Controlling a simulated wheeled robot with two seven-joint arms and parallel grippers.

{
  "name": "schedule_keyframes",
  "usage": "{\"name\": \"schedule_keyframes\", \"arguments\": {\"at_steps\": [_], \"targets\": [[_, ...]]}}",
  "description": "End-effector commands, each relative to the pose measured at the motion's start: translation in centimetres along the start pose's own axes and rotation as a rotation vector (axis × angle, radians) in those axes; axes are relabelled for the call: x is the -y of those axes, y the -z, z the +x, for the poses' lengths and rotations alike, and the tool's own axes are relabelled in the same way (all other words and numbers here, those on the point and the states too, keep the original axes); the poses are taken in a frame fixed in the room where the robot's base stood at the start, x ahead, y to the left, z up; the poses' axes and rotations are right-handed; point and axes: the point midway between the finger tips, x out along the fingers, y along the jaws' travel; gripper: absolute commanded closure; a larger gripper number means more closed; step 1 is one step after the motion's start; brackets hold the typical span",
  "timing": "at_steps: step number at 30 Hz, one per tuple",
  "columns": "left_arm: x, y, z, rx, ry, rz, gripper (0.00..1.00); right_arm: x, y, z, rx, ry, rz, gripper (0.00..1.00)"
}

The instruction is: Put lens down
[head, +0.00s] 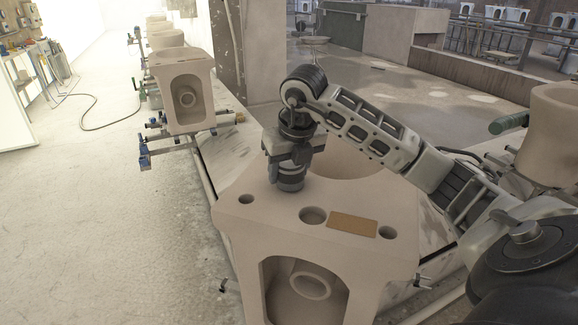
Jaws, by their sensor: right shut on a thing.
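My right gripper (290,160) points down over the near unglazed ceramic piece (300,228). It is shut on a dark cylindrical lens (291,182), held upright at or just above the flat top, between the hole at the left and the larger bowl opening behind. I cannot tell whether the lens touches the surface. The gripper hides the upper part of the lens. A tan rectangular pad (353,224) lies on the same top, in front and to the right of the lens. My left gripper is not in view.
The flat top has several round holes, one (313,215) left of the pad. Another ceramic piece (185,95) stands farther back at the left, with more behind it. A ceramic piece (553,130) with a green-handled clamp (509,123) stands at the right. Open floor (90,200) lies left.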

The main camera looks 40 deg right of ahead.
Motion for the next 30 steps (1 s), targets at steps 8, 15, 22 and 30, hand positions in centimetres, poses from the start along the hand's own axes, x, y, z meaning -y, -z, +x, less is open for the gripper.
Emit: {"name": "schedule_keyframes", "arguments": {"at_steps": [8, 15, 22, 30], "targets": [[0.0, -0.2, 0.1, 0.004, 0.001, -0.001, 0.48, 0.0, 0.0, 0.2, 0.003, -0.001, -0.001, 0.73], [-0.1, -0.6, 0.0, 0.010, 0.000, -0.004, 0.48, 0.0, 0.1, 0.3, 0.002, -0.001, -0.001, 0.26], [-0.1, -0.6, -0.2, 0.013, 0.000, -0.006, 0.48, 0.0, 0.0, 0.1, 0.002, -0.001, -0.001, 0.26], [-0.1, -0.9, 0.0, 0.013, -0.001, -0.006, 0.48, 0.0, -0.1, -3.5, 0.010, -0.001, 0.000, 0.26]]}}
